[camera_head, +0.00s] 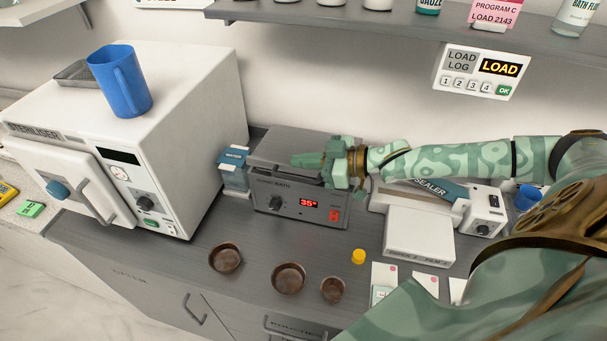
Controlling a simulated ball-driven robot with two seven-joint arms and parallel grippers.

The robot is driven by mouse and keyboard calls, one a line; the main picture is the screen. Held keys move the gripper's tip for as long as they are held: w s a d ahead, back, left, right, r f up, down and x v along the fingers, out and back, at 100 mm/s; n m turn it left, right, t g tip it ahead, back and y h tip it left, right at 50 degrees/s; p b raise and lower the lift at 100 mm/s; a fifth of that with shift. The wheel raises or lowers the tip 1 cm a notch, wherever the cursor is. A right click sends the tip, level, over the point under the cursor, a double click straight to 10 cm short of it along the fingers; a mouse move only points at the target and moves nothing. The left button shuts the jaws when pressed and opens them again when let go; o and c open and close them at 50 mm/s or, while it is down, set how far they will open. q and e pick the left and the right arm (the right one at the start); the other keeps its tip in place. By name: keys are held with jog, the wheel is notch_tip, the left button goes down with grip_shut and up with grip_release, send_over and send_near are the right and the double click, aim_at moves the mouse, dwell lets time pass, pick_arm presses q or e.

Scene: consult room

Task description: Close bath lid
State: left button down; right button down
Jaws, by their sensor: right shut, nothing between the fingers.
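The grey bath (290,203) stands on the dark counter at the middle of the head view, with a knob and a red display reading 35° on its front. Its grey lid (282,144) lies flat or nearly flat over the top. My right gripper (296,160) is shut and empty, with its green fingers pointing left across the lid's front part. Whether the fingers touch the lid cannot be told, and they hide part of it, so any small gap there is unclear. My left gripper is not in view.
A white steriliser (165,120) with a blue mug (120,82) on top stands left of the bath. A blue box (233,168) sits between them. A sealer (445,205) stands to the right. A shelf (340,16) hangs above.

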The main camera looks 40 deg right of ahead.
aim_at(304, 179)
notch_tip(304, 179, down, 4)
jog(key=shift+w+d, duration=0.1)
jog(key=shift+w, duration=0.05)
dwell(0.3)
jog(key=f, duration=0.2)
jog(key=f+b, duration=0.1)
jog(key=shift+s+a+f, duration=0.2)
jog(key=shift+s+a, duration=0.05)
jog(key=shift+s, duration=0.1)
